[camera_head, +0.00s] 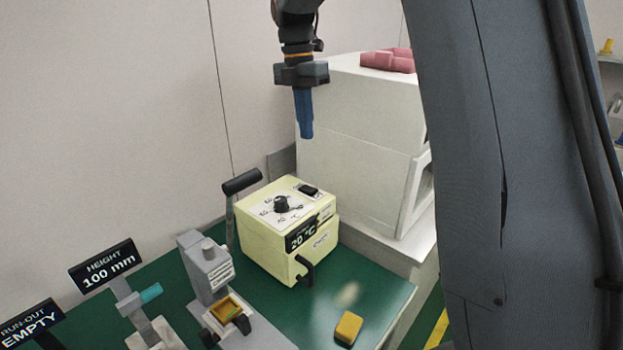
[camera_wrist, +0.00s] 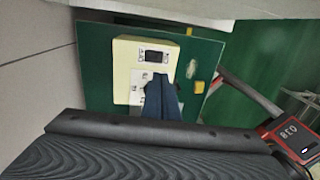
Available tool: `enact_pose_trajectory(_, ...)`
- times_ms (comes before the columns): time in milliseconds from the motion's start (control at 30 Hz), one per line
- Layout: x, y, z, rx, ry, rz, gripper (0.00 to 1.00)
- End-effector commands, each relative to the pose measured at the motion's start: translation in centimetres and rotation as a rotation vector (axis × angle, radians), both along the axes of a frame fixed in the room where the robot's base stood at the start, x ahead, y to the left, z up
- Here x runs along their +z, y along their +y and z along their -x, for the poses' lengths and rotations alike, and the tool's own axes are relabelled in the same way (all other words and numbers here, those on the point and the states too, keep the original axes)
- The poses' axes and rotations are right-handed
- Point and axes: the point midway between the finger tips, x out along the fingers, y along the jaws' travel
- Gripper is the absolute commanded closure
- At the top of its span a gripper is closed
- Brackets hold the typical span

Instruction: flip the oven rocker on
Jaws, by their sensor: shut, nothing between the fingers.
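The oven (camera_head: 265,240) is a cream box on the green bench, with a black dial (camera_head: 282,204) and a "20 °C" display (camera_head: 302,235). Its small black rocker (camera_head: 309,190) sits at the right end of the top panel; which way it is tipped is too small to tell. My gripper (camera_head: 306,135) hangs above the oven, its blue fingers together and empty, pointing down and apart from the rocker. The dial is hidden there.
A large white cabinet (camera_head: 360,150) with a pink object (camera_head: 388,60) on top stands behind the oven. A grey device (camera_head: 207,265), a "HEIGHT 100 mm" sign (camera_head: 107,267) and a yellow block (camera_head: 348,327) are nearby.

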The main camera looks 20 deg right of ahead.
Motion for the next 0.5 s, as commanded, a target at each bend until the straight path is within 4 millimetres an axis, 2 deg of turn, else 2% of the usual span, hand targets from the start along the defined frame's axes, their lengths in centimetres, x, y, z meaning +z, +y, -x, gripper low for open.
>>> enact_pose_trajectory(167,-0.5,-0.1,0.1,-0.001,0.002,0.0,1.0)
enact_pose_trajectory(267,-1.6,-0.1,0.3,-0.001,0.004,0.0,1.0)
enact_pose_trajectory(500,-5.9,-0.4,0.8,-0.002,0.005,0.0,1.0)
